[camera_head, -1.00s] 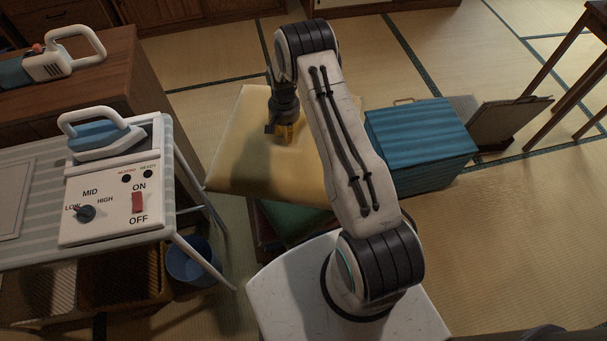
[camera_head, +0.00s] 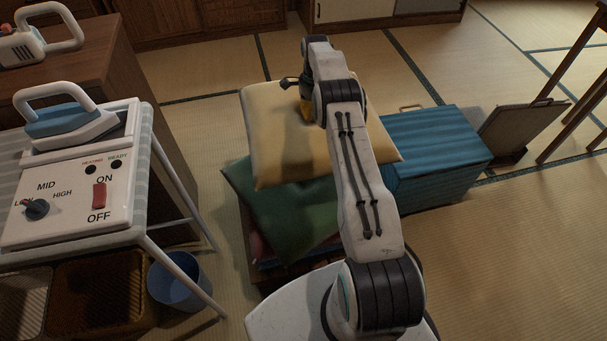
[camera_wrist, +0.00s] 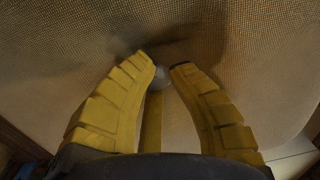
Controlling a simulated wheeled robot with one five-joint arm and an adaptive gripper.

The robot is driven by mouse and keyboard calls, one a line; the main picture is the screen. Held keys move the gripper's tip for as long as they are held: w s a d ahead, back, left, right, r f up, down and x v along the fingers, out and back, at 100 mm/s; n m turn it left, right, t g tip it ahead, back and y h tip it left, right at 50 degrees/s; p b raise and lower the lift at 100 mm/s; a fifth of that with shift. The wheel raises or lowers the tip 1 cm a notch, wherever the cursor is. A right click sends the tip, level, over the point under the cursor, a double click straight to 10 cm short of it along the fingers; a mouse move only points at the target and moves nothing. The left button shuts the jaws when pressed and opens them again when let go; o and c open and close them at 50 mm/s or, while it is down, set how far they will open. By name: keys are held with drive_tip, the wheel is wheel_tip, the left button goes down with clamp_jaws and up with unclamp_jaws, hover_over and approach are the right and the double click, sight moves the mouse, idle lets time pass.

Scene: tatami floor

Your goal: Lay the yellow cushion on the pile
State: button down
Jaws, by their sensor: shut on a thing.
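The yellow cushion (camera_head: 277,140) is held in my gripper (camera_head: 307,108), above and partly over the pile. The gripper grips its upper face a little right of the middle, and my arm hides part of its right side. A green cushion (camera_head: 282,215) shows below it, tilted, on top of the pile; what lies under it is mostly hidden. In the wrist view, my yellow fingers (camera_wrist: 162,70) press into the cushion's woven cloth (camera_wrist: 235,50), with a pinched fold between their tips. I cannot tell whether the yellow cushion touches the green one.
A blue striped box (camera_head: 435,150) stands right of the cushions. At left are an ironing station with an iron (camera_head: 68,122), its table's white legs, and a blue bucket (camera_head: 177,282). A dark folded board (camera_head: 520,130) stands further right. Tatami floor is clear behind the cushions.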

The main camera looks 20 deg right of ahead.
drive_tip(key=shift+s+a+f+b, duration=1.15)
drive_tip(key=shift+s+a+b, duration=0.15)
drive_tip(key=shift+s, duration=0.15)
drive_tip(key=shift+s+a+f+b, duration=1.15)
drive_tip(key=shift+s+b, duration=0.15)
drive_tip(key=shift+s, duration=0.15)
drive_tip(key=shift+s+a+f+b, duration=1.15)
drive_tip(key=shift+s+a+b, duration=0.15)
drive_tip(key=shift+s, duration=0.15)
drive_tip(key=shift+f+b, duration=0.85)
drive_tip(key=shift+f, duration=1.15)
drive_tip(key=shift+f, duration=0.1)
drive_tip(key=c, duration=1.6)
unclamp_jaws()
drive_tip(key=shift+f, duration=0.15)
drive_tip(key=o, duration=0.4)
drive_tip(key=shift+c, duration=0.2)
